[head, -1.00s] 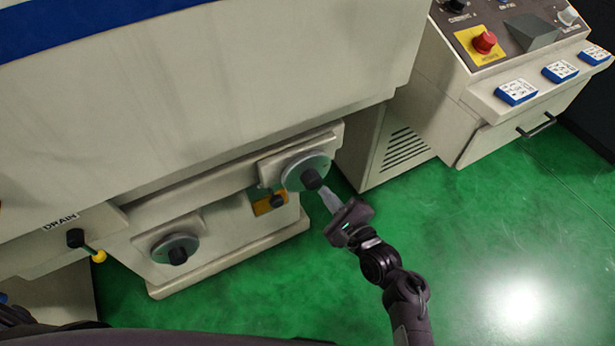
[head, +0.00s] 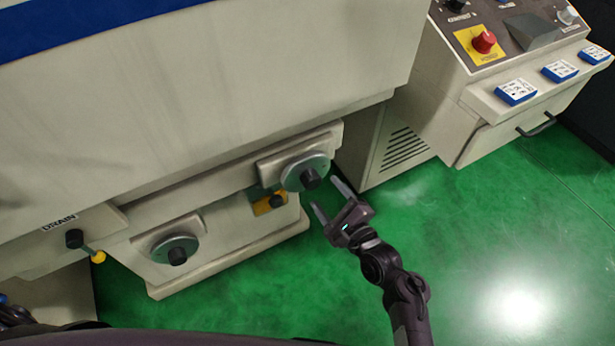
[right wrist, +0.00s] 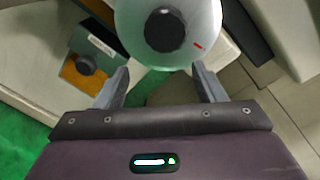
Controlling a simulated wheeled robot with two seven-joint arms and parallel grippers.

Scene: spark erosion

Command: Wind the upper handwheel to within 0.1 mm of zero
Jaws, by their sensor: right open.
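The upper handwheel (head: 296,174) is a grey disc with a black knob (head: 311,179) at its centre, on the front of the cream machine. My right gripper (head: 331,198) is open and empty just right of and below the knob, apart from it. In the right wrist view the wheel (right wrist: 190,45) shows at the top, with the black knob (right wrist: 166,30) beyond the two spread fingers (right wrist: 163,85). A small red mark (right wrist: 198,45) shows on the wheel face. The scale reading is too small to tell. My left gripper is not in view.
A lower handwheel (head: 174,249) sits to the left. A yellow plate with a black knob (head: 270,203) is just below the upper wheel. A drain lever with a yellow ball (head: 98,257) is at far left. A control console (head: 500,100) stands right; green floor (head: 470,240) is clear.

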